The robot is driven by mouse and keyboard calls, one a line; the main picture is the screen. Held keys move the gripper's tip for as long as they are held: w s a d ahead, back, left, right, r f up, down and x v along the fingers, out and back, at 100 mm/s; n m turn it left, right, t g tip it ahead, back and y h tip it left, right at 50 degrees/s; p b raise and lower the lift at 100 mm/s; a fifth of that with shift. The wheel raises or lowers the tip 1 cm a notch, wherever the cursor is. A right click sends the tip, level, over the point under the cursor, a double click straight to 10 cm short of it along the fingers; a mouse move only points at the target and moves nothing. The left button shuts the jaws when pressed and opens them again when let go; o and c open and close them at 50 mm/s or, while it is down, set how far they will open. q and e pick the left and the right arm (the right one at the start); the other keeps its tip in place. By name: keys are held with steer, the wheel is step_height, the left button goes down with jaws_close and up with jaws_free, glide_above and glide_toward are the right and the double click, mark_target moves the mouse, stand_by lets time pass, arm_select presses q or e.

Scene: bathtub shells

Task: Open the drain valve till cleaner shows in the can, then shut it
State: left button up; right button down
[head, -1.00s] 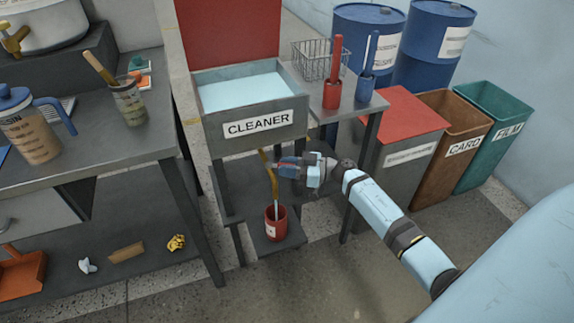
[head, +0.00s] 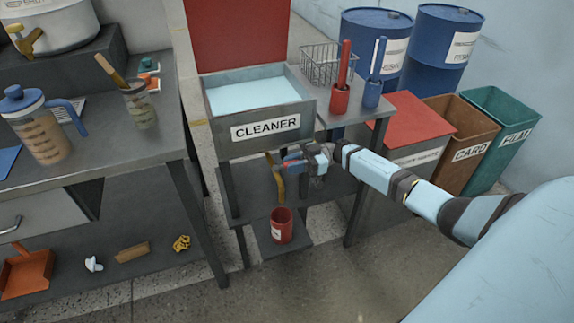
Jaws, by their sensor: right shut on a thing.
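The cleaner tank (head: 222,142), labelled CLEANER, holds pale blue liquid and has a raised red lid. Below its front hangs a brass drain spout (head: 279,186). My right gripper (head: 292,164) is at the drain valve just under the tank, shut on the valve handle, of which a little red shows between the fingers. The fingers hide most of the valve. The red can (head: 282,228) stands upright below the spout on a low shelf. No stream shows between spout and can. I cannot make out the level inside the can. My left gripper is out of view.
A wire basket (head: 328,62), a red holder (head: 340,98) and a blue holder (head: 372,94) stand right of the tank. Bins and blue drums (head: 441,48) are farther right. A workbench (head: 95,160) with a jug (head: 38,128) is at left.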

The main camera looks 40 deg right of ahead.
stand_by(0.3)
steer(key=c, duration=1.3)
jaws_free()
steer(key=v, duration=0.7)
steer(key=shift+d, duration=0.3)
